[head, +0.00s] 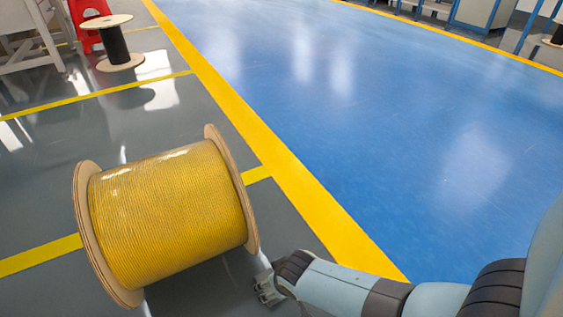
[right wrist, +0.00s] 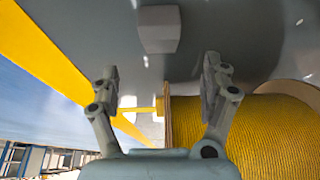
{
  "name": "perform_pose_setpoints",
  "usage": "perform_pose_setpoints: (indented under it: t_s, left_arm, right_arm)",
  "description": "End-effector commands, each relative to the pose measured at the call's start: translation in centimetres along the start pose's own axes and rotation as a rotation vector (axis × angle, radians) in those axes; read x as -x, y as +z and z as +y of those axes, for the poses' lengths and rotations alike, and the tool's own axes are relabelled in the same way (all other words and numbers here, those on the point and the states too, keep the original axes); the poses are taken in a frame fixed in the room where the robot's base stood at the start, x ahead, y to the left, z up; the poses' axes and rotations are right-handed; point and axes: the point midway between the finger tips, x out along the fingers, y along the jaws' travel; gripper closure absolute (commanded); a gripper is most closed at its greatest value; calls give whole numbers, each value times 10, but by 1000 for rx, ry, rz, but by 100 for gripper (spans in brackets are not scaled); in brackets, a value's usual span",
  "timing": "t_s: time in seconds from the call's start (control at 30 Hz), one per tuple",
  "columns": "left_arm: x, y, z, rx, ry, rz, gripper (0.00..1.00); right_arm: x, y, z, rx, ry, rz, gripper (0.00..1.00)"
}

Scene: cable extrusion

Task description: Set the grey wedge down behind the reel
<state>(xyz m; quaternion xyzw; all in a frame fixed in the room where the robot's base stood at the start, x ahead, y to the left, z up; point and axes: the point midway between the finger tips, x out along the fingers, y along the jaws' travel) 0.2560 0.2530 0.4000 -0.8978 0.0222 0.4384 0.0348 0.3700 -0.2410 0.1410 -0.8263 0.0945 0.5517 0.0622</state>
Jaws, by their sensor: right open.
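The large reel (head: 165,215) of yellow cable with wooden flanges lies on its side on the grey floor at the lower left of the head view. It also shows at the right of the right wrist view (right wrist: 255,135). The grey wedge (right wrist: 158,29), a small block, is on the grey floor at the top of the right wrist view, apart from the reel. I cannot make it out in the head view. My right gripper (head: 268,287) is low beside the reel's right flange. Its fingers (right wrist: 160,75) are open and empty, with the wedge beyond the fingertips. My left gripper is not in view.
A small black reel (head: 113,45) stands upright at the upper left, near a red stool (head: 88,12). A yellow floor line (head: 250,125) divides the grey floor from the wide, clear blue floor (head: 370,120). Cabinets and blue frames stand far back.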

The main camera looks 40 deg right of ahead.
Motion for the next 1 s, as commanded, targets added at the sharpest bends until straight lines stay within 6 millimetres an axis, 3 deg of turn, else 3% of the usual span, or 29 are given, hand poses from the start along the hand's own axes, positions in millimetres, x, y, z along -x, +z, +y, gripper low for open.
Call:
perform_pose_setpoints:
  t_s: [0.07, 0.37, 0.47, 0.57, 0.7, 0.9, 1.0]
  left_arm:
    - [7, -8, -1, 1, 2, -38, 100]
    - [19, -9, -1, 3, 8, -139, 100]
    - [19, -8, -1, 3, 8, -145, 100]
    - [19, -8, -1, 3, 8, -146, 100]
    - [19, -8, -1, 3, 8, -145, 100]
    - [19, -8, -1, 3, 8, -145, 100]
    - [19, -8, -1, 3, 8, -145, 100]
  right_arm:
    - [7, -4, 0, 0, -1, 3, 19]
    - [16, -3, 4, 3, 1, 1, 19]
    - [32, 1, 14, 19, 4, 12, 19]
    - [68, 6, 29, 51, 4, 33, 19]
    - [144, 9, 44, 124, -16, 66, 19]
    - [250, 4, 45, 231, -68, 106, 19]
    - [283, 1, 42, 266, -89, 118, 19]
